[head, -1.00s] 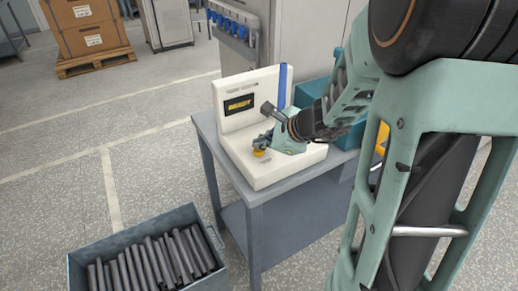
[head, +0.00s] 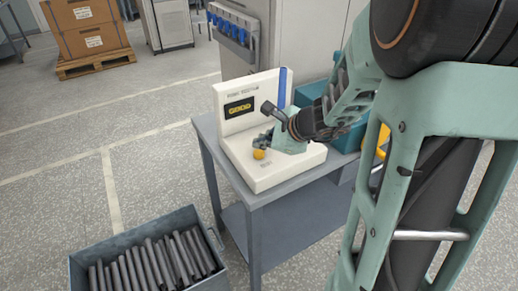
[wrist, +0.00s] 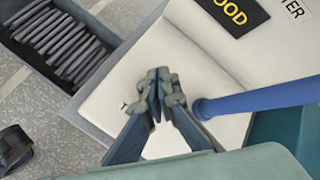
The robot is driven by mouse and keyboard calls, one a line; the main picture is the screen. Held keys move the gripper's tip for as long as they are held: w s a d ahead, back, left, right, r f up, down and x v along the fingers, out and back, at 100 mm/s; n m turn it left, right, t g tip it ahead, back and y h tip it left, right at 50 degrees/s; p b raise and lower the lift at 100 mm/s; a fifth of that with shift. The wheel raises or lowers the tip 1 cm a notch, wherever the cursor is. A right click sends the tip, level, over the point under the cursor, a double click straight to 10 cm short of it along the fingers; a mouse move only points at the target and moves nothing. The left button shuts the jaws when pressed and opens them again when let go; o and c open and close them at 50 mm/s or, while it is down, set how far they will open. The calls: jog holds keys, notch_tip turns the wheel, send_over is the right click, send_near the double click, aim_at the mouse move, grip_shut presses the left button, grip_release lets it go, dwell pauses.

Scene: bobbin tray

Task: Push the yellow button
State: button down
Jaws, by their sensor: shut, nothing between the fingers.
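The yellow button (head: 259,154) is on the base of a white tester (head: 262,178), near its front left. The tester's upright panel has a black display (head: 239,107) with yellow text reading GOOD; part of it also shows in the wrist view (wrist: 236,14). My gripper (head: 260,142) is shut and empty, just above and behind the button in the head view, and it seems clear of it. In the wrist view the shut fingertips (wrist: 160,78) are over the white base, and the button is not visible there.
A blue post (head: 283,86) stands at the panel's right edge, close to my gripper in the wrist view. A teal bin (head: 311,92) is behind my arm on the grey table (head: 262,197). A grey crate (head: 82,260) of dark rods stands on the floor, front left.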

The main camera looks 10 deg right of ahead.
aim_at(261, 153)
jog(key=shift+r, duration=0.1)
notch_tip(261, 153, up, 5)
jog(key=p, duration=0.4)
dwell(0.3)
dwell(0.6)
